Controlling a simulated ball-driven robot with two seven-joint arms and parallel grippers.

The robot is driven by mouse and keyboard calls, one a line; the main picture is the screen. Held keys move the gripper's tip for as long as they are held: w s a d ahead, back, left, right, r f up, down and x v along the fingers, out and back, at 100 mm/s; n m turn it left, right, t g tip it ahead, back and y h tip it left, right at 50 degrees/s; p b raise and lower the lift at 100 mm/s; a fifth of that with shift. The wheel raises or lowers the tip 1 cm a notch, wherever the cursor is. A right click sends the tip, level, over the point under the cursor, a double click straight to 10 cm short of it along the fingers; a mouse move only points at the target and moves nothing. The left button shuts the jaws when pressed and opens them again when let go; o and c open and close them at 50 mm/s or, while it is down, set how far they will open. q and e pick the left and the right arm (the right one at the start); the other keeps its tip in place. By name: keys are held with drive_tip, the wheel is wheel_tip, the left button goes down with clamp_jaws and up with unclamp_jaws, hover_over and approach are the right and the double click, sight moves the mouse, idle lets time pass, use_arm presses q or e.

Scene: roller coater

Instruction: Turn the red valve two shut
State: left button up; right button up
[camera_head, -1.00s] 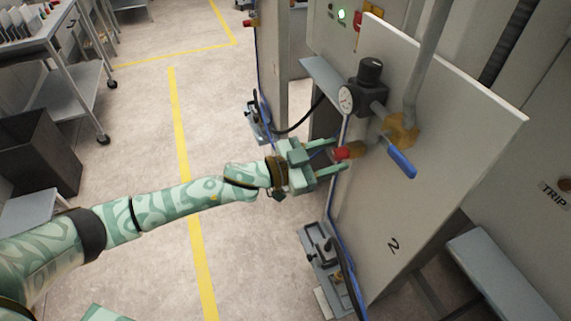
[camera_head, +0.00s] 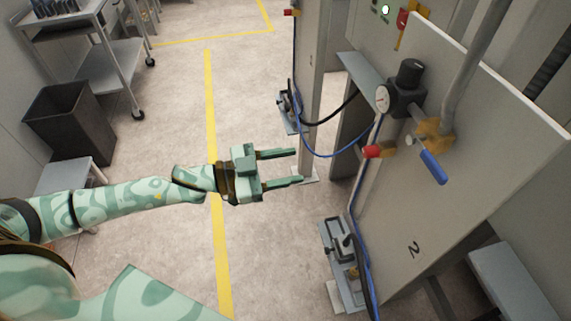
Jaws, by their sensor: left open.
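The red valve (camera_head: 372,152) is a small red handle on a brass fitting at the left edge of the panel marked 2 (camera_head: 470,150). It sits below the pressure gauge (camera_head: 383,99) and left of the blue lever (camera_head: 433,167). My left gripper (camera_head: 300,167) is open and empty, left of the red valve and clear of it, with its fingers pointing right toward the panel. My right gripper is not in view.
A second red handle (camera_head: 291,12) is on the farther panel. Blue hoses hang beside the panel edge, above a floor clamp unit (camera_head: 343,260). A dark bin (camera_head: 68,122) and a cart (camera_head: 100,60) stand at left. The floor between is clear.

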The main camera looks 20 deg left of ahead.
use_arm(q)
drive_tip(key=n+p, duration=0.5)
approach(364, 153)
drive_tip(key=x, duration=0.9)
drive_tip(key=shift+r, duration=0.1)
drive_tip(key=c, duration=1)
